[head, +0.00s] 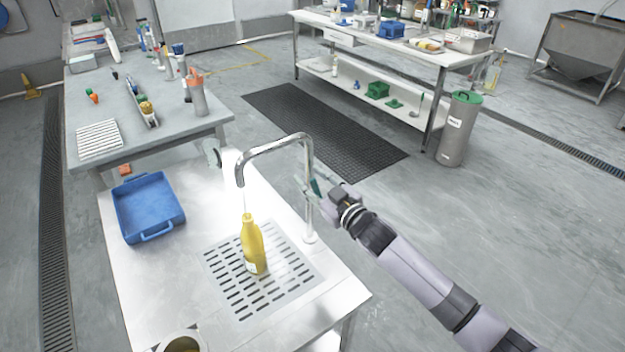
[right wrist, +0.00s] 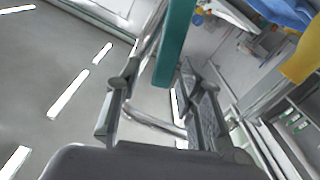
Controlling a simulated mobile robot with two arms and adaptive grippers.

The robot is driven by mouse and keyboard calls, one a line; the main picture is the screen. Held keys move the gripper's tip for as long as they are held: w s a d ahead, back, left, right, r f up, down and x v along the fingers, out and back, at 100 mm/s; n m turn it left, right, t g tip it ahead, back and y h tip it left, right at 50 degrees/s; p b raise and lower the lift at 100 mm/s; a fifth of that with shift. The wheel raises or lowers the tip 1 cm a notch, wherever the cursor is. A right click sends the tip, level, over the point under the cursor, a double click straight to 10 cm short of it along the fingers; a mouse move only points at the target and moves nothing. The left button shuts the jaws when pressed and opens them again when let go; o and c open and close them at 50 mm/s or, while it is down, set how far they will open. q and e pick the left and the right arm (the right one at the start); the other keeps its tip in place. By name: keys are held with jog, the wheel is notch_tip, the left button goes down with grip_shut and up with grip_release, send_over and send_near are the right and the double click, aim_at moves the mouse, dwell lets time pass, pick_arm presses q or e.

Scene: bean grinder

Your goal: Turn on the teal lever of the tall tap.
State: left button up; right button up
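The tall tap (head: 308,165) is a shiny metal post with an arched spout, standing at the right edge of the metal counter. Its teal lever (head: 318,187) is on the right side of the post, partly hidden by my right gripper (head: 312,188). In the right wrist view the teal lever (right wrist: 177,42) runs down from the top edge, its lower end between the spread fingers of my right gripper (right wrist: 158,80). The fingers are open, with gaps on both sides; whether one touches the lever cannot be told. My left gripper is not in view.
A yellow bottle (head: 253,250) stands on the slotted drain (head: 285,285) below the spout. A blue tray (head: 148,207) lies on the counter's left side. A metal container (head: 182,343) is at the front edge.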

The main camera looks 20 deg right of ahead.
jog(key=shift+s, duration=0.1)
jog(key=v, duration=1.1)
jog(key=shift+s+d, duration=0.15)
jog(key=shift+s, duration=0.25)
